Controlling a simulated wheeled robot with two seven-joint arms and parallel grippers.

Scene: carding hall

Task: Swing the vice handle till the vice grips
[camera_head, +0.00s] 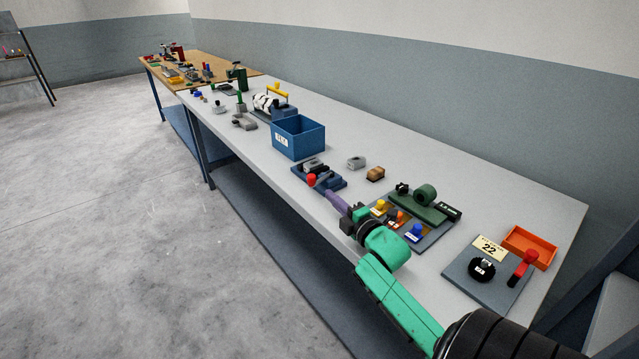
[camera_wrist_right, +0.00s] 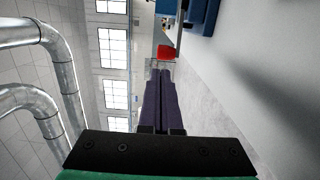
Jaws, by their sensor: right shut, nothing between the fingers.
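The vice (camera_head: 326,182) is a low dark-blue device near the front edge of the long bench, with a greyish block (camera_head: 313,165) at its far end. Whether its jaws touch that block is too small to tell. The red knob (camera_head: 311,180) of its handle is at the vice's front left. My right gripper (camera_head: 325,190) has its purple fingers together and empty, with the tips close to the knob. In the wrist view the red knob (camera_wrist_right: 166,51) is just beyond the fingertips (camera_wrist_right: 160,72); contact cannot be told. My left gripper is not in view.
A blue bin (camera_head: 300,140) stands behind the vice. A grey block (camera_head: 356,162) and a brown block (camera_head: 375,174) lie to its right. A board with coloured knobs (camera_head: 430,238) is beside my forearm. An orange tray (camera_head: 530,247) is at the right end. The bench's front edge is close.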

